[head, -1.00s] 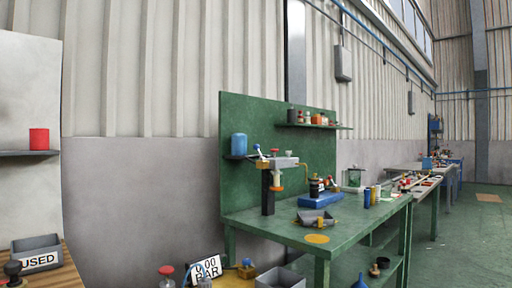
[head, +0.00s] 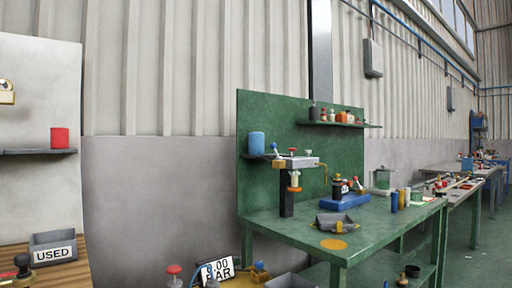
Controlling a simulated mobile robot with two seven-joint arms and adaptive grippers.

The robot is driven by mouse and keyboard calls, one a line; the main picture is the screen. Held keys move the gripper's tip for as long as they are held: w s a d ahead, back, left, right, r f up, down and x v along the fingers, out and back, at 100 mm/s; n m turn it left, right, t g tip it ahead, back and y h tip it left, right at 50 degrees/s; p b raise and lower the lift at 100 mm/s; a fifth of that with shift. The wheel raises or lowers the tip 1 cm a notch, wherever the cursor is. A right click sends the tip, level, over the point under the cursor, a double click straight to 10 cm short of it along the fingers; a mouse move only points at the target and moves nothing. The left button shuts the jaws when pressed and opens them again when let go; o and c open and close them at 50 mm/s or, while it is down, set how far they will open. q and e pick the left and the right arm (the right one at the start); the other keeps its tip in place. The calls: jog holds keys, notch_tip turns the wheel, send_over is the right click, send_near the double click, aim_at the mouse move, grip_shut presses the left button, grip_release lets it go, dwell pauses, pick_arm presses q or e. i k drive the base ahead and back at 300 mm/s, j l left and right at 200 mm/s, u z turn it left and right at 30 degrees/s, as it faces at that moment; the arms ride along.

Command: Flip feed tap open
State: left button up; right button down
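Several valve-like parts show, and I cannot tell which is the feed tap. On the green bench, a grey block (head: 297,162) on a black post carries a red knob (head: 293,150) and a small handle with a white ball (head: 275,147). A blue canister (head: 256,144) stands beside it on a small shelf. A red knob (head: 174,269) stands left of the sign. Neither of my grippers is in view.
A grey bin marked USED (head: 54,240) stands on a wooden top at left. Open floor (head: 461,262) lies at right.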

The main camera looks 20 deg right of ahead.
aim_at(273, 146)
jog(key=l+u, duration=0.2)
jog(key=l, duration=0.35)
jog(key=k+l+u, duration=0.2)
jog(key=l, duration=0.35)
jog(key=k+l, duration=0.1)
jog(key=l, duration=0.45)
jog(key=k+l, duration=0.1)
jog(key=l, duration=0.45)
jog(key=l+u, duration=0.1)
jog(key=l, duration=0.5)
jog(key=k+l, duration=0.15)
jog(key=l, duration=0.4)
